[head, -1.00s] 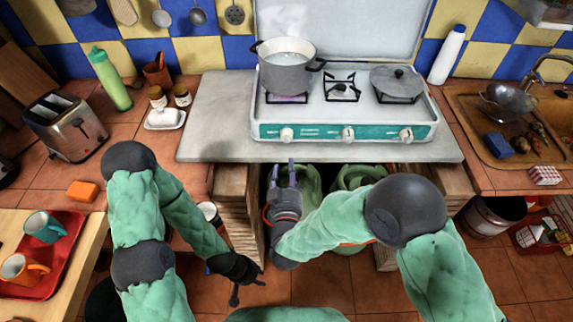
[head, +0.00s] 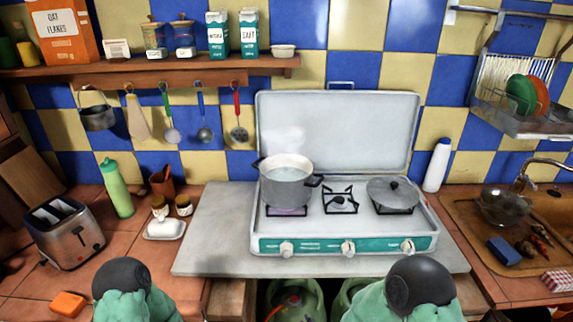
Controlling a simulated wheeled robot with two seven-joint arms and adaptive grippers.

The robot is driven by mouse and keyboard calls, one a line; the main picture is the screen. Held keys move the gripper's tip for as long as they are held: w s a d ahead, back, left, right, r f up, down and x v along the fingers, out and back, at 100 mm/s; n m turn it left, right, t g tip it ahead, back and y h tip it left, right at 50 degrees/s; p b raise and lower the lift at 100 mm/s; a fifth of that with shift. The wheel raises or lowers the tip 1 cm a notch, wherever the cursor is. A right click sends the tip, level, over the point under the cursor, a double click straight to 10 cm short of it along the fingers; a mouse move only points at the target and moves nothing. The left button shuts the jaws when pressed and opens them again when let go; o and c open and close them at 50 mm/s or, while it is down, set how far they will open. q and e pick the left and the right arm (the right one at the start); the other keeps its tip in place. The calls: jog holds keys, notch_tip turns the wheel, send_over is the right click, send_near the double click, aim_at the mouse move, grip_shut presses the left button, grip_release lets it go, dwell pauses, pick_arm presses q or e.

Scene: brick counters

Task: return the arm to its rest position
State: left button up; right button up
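Parts of both my arms show at the bottom edge of the head view, each a dark rounded joint with green covering, one at the left and one at the right.
A camping stove (head: 345,225) with a steaming pot (head: 286,182) and a lidded pan (head: 392,195) stands on a grey slab (head: 215,225). A toaster (head: 62,232), green bottle (head: 115,188) and orange block (head: 68,305) are left. A sink (head: 470,225) is right.

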jog(key=s+d+f+m+g+y, duration=0.1)
jog(key=s+d+f+g, duration=0.1)
jog(key=s+f+g, duration=0.3)
jog(key=s+d+f+m+g+y, duration=0.1)
jog(key=s+d+f+g, duration=0.2)
jog(key=s, duration=1.1)
notch_tip(320, 180, down, 6)
jog(key=shift+r+m+g, duration=0.1)
jog(key=shift+m+g, duration=0.3)
jog(key=shift+g, duration=0.6)
